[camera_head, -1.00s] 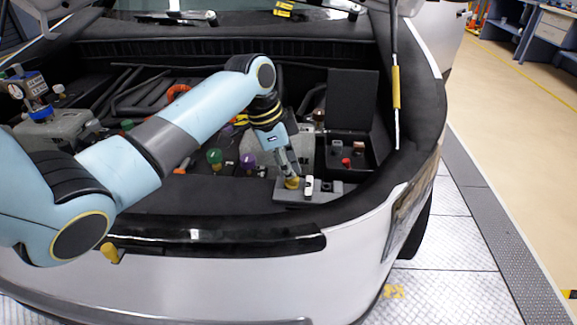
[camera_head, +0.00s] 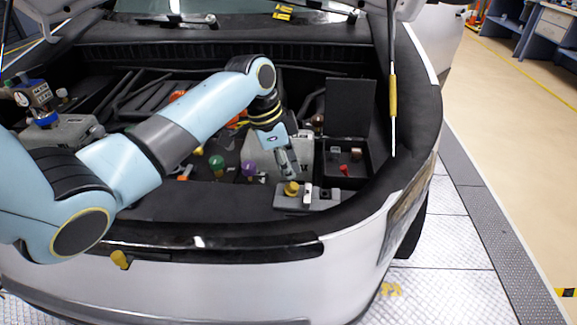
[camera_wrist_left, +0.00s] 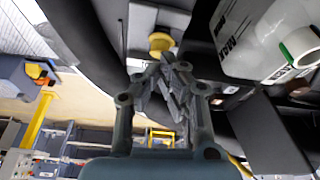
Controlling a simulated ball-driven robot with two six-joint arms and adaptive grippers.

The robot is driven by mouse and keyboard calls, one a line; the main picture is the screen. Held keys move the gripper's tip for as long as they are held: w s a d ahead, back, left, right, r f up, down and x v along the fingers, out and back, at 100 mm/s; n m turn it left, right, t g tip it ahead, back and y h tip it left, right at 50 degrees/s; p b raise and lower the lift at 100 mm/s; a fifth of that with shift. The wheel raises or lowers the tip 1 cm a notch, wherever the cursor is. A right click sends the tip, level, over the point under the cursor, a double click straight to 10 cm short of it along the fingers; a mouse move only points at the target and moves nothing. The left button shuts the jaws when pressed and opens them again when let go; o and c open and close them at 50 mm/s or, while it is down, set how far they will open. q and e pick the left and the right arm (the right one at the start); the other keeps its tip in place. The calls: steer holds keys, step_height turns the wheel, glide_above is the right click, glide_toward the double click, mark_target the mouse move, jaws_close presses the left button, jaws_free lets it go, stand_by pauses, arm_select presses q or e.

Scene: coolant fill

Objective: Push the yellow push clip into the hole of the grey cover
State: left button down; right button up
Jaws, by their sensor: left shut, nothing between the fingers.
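The yellow push clip (camera_head: 291,188) sits at the grey cover (camera_head: 284,203), on the front edge of the engine bay. Its round head shows; I cannot tell how deep it sits in the hole. In the left wrist view the yellow clip (camera_wrist_left: 161,42) shows just past the fingertips, against the cover. My left gripper (camera_head: 290,173) points down above the clip. It is shut and empty; a small gap seems to part its tips (camera_wrist_left: 168,62) from the clip. My right gripper is not in view.
A white piece (camera_head: 308,193) stands on the cover beside the clip. An open black box (camera_head: 343,172) lies behind on the right. Green (camera_head: 216,162) and purple (camera_head: 248,167) caps stand left of the gripper. The raised hood's strut (camera_head: 393,95) is at the right.

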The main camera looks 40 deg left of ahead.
arm_select(q)
steer(key=v, duration=1.1)
steer(key=shift+r, duration=0.25)
steer(key=shift+s, duration=0.1)
